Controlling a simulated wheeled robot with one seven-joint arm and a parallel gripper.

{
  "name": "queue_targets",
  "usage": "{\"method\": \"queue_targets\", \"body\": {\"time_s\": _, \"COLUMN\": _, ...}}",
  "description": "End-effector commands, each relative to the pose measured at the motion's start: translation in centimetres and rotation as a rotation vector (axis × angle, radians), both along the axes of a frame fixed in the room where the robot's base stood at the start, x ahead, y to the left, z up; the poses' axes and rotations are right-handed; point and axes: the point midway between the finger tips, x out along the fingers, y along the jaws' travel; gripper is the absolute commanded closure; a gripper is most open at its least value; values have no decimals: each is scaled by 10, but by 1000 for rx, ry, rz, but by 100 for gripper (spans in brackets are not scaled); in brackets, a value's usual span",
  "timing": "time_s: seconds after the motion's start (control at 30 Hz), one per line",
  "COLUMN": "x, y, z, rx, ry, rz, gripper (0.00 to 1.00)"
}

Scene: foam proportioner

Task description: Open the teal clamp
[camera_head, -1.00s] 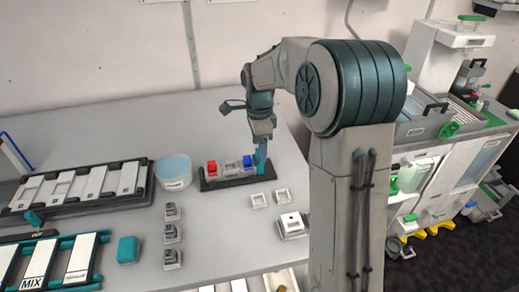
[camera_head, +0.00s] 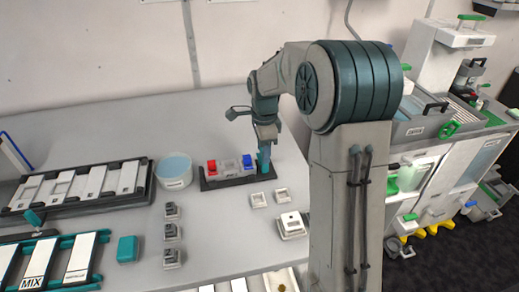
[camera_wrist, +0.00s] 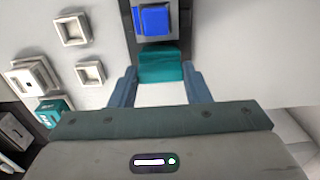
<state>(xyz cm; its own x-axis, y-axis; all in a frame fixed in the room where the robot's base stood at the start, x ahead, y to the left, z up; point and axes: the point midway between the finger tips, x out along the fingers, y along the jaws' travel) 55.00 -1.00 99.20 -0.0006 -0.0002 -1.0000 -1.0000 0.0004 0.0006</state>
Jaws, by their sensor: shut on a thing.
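The teal clamp (camera_wrist: 160,64) shows in the wrist view as a small teal block at the end of a dark rack, just beyond a blue block (camera_wrist: 152,20). My gripper (camera_wrist: 160,72) has one finger on each side of it and is shut on it. In the head view my gripper (camera_head: 264,158) points down at the right end of the dark rack (camera_head: 208,185). There I cannot tell the clamp from the fingers.
The rack also holds a red block (camera_head: 212,167). A tub of pale blue liquid (camera_head: 174,170) stands left of it. Small white square holders (camera_head: 259,200) lie in front. A teal block (camera_head: 127,249) and slotted trays (camera_head: 80,190) are farther left.

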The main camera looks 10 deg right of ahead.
Motion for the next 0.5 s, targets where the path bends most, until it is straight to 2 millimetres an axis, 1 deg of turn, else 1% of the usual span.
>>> {"method": "queue_targets", "body": {"time_s": 0.07, "x": 0, "y": -6, "z": 0, "rx": -1, "ry": -1, "rz": -1, "gripper": 98}}
{"method": "queue_targets", "body": {"time_s": 0.27, "x": 0, "y": -8, "z": 1, "rx": -3, "ry": -1, "rz": -2, "gripper": 98}}
{"method": "queue_targets", "body": {"time_s": 0.3, "x": 0, "y": -8, "z": 1, "rx": -3, "ry": -2, "rz": -2, "gripper": 51}}
{"method": "queue_targets", "body": {"time_s": 0.37, "x": 0, "y": -8, "z": 1, "rx": -3, "ry": -2, "rz": -3, "gripper": 35}}
{"method": "queue_targets", "body": {"time_s": 0.5, "x": 0, "y": -6, "z": 1, "rx": -2, "ry": -1, "rz": 0, "gripper": 35}}
